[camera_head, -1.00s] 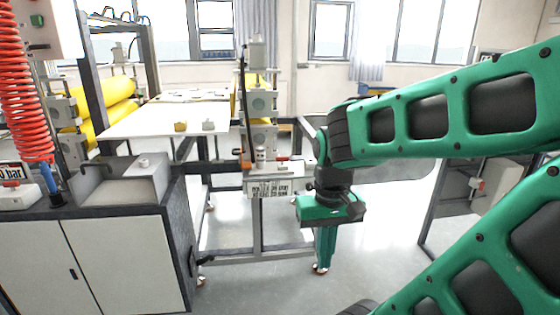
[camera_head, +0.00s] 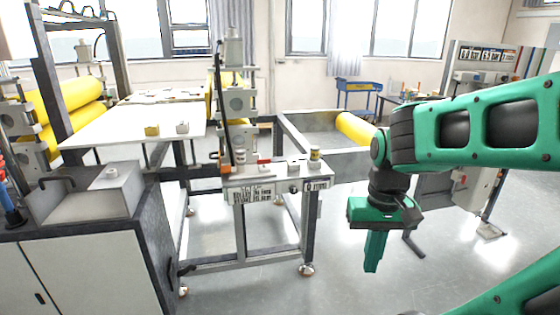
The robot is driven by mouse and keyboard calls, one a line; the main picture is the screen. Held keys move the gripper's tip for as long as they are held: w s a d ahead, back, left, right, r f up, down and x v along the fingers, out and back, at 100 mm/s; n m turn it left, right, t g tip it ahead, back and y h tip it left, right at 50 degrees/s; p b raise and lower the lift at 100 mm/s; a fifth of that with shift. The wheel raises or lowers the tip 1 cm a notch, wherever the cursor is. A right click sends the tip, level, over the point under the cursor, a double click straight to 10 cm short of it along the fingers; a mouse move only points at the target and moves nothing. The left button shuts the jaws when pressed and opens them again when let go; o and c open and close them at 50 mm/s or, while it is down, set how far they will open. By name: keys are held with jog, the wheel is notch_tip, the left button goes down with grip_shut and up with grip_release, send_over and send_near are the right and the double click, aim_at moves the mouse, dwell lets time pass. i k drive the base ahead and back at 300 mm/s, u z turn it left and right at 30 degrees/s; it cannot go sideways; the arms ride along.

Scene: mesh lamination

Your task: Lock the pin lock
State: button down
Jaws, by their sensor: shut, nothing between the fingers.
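My gripper (camera_head: 374,255) hangs at the right of the view, fingers pointing down and shut, with nothing between them. It is in front of the laminating machine's frame and apart from it, to the right of the control box (camera_head: 275,186). Small orange and red parts (camera_head: 225,163) sit at the base of the roller stand (camera_head: 238,103), above the control box. I cannot tell for certain which small part is the pin lock, or whether it is locked.
A grey cabinet (camera_head: 85,265) with a dark edge stands at the left front. A white table (camera_head: 130,124) and yellow rollers (camera_head: 70,103) are behind it. Another yellow roller (camera_head: 355,129) lies behind my arm. Bare floor (camera_head: 340,285) is clear below my gripper.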

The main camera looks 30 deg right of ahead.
aim_at(264, 162)
jog(key=i, duration=1)
